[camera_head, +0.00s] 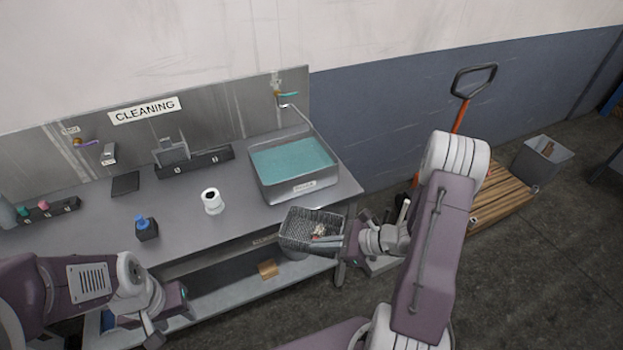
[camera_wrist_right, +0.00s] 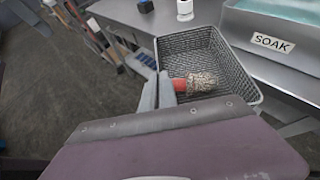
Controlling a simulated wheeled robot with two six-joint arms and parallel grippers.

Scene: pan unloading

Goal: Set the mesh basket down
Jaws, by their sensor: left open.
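The grey mesh basket (camera_head: 298,230) is at the front edge of the bench, below the soak basin in the picture. It looks held off the floor, close to level. My right gripper (camera_head: 338,241) is at its right side. In the right wrist view the fingers (camera_wrist_right: 160,90) are shut on the near wall of the mesh basket (camera_wrist_right: 225,52). A red and brownish, ridged object (camera_wrist_right: 198,82) lies in the basket. My left gripper (camera_head: 168,318) is open and empty, low at the left in front of the bench.
The metal bench (camera_head: 185,222) has free room in its middle. The soak basin (camera_head: 290,188) with teal liquid stands at its right end. A wooden pallet (camera_head: 503,197) is at the right.

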